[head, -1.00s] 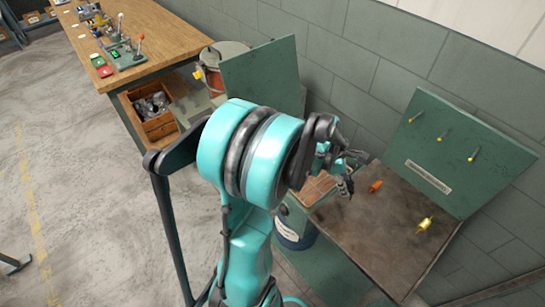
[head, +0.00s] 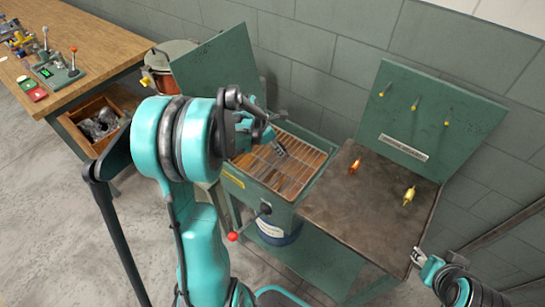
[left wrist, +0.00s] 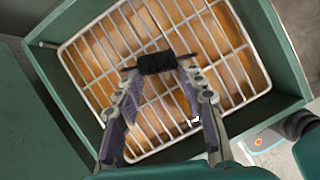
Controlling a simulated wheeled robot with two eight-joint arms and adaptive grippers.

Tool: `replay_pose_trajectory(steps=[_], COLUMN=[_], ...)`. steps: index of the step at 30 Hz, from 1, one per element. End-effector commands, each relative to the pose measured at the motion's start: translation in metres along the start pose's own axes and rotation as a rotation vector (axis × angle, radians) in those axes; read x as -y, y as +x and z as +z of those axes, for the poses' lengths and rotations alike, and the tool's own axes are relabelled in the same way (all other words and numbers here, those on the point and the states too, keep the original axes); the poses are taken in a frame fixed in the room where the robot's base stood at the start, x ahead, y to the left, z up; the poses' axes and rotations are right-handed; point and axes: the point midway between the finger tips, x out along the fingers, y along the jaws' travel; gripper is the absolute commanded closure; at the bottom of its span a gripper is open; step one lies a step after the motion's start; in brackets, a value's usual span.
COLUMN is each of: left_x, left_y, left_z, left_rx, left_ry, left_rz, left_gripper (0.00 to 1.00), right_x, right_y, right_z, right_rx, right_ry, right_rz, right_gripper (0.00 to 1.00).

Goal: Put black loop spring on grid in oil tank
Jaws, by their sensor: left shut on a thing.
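The black loop spring (left wrist: 157,63) is a short dark coil with thin ends at both sides. My left gripper (left wrist: 158,72) is shut on it, one finger at each side. In the left wrist view the spring shows in front of the wire grid (left wrist: 222,85) in the green oil tank (left wrist: 282,48); I cannot tell whether it touches the wires. In the head view my left gripper (head: 280,150) is over the grid (head: 302,168) of the tank (head: 270,203), and the spring is not clear there. My right gripper (head: 420,258) is at the lower right; its fingers are too small to read.
A brown-topped table (head: 345,215) right of the tank holds an orange piece (head: 354,167) and a yellow piece (head: 408,196). A pegged green panel (head: 430,120) stands behind it. A red-knobbed lever (head: 233,236) sticks out at the tank's front. The tank's raised lid (head: 220,65) stands behind.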

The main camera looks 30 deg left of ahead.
Motion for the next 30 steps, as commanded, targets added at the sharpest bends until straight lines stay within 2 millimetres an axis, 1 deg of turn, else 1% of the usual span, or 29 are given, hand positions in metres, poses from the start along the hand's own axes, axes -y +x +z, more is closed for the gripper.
replay_pose_trajectory(steps=[1,5,12,14,20,24,25,27,30], left_x=[-0.004,-0.006,-0.006,-0.006,-0.006,-0.006,-0.006,-0.006,-0.005], left_y=[0.002,0.006,0.038,0.04,0.038,0.042,0.042,0.041,0.041], left_z=[-0.004,-0.008,-0.022,-0.023,-0.022,-0.024,-0.024,-0.023,-0.023], left_rx=[0.0,0.0,0.0,0.0,0.0,0.0,-0.001,-0.001,-0.001], left_ry=[-0.001,0.001,0.001,0.001,0.001,0.001,0.001,0.001,0.001], left_rz=[0.0,-0.001,-0.001,-0.001,-0.001,-0.001,-0.001,-0.001,-0.001], left_gripper=[1.0,1.0,1.0,1.0,1.0,1.0,0.56,0.4,0.4], right_x=[0.0,0.0,0.0,0.0,0.0,0.0,0.0,0.0,0.0], right_y=[0.002,0.004,0.018,0.018,0.016,0.02,0.019,0.019,0.019], right_z=[0.001,0.003,0.013,0.013,0.012,0.014,0.014,0.013,0.013], right_rx=[0.0,0.0,0.0,0.0,0.0,0.0,0.0,0.0,0.0], right_ry=[0.0,0.0,0.0,0.0,0.0,0.0,0.0,0.0,0.0], right_rz=[0.0,0.0,0.0,0.0,0.0,0.0,0.0,0.0,0.0], right_gripper=[0.6,0.6,0.6,0.6,0.6,0.6,0.6,0.6,0.6])
